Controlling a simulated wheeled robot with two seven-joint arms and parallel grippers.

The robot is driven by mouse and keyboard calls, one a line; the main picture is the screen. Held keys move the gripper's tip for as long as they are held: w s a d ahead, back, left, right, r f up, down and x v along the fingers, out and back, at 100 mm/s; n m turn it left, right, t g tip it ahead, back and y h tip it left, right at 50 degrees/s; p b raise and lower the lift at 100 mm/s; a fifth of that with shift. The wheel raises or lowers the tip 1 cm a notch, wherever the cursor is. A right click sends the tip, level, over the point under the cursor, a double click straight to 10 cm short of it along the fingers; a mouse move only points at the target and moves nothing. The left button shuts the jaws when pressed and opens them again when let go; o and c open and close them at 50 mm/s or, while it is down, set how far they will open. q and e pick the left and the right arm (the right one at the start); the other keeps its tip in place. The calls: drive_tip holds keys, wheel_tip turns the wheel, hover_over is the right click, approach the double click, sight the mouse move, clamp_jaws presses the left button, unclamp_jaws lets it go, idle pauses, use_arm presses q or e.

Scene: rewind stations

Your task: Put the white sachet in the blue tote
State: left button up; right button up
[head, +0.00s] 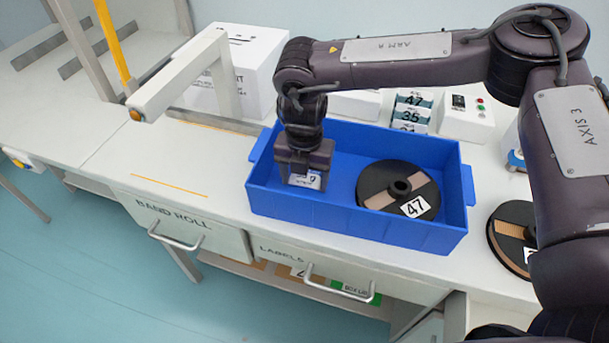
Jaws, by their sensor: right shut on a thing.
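The blue tote (352,221) stands on the white bench. My right gripper (306,182) reaches down inside the left part of the tote. It is shut on the white sachet (307,180), of which a small part with dark print shows between the fingers. I cannot tell whether the sachet touches the tote floor. A black reel (372,184) labelled 47 lies flat in the right part of the tote. My left gripper is not in view.
A white box (257,60) and a pale frame (176,82) with an overhanging bar stand left of the tote. Numbered cards (411,107) and a small control box (467,115) stand behind it. Another reel (507,238) lies to the right. Bench (185,165) space at front left is clear.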

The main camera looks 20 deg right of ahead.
sight(304, 184)
drive_tip(key=o, duration=1)
drive_tip(key=shift+f, duration=0.15)
drive_tip(key=shift+c, duration=0.2)
wheel_tip(304, 184, up, 12)
drive_tip(key=shift+r, duration=0.2)
drive_tip(key=shift+f, duration=0.1)
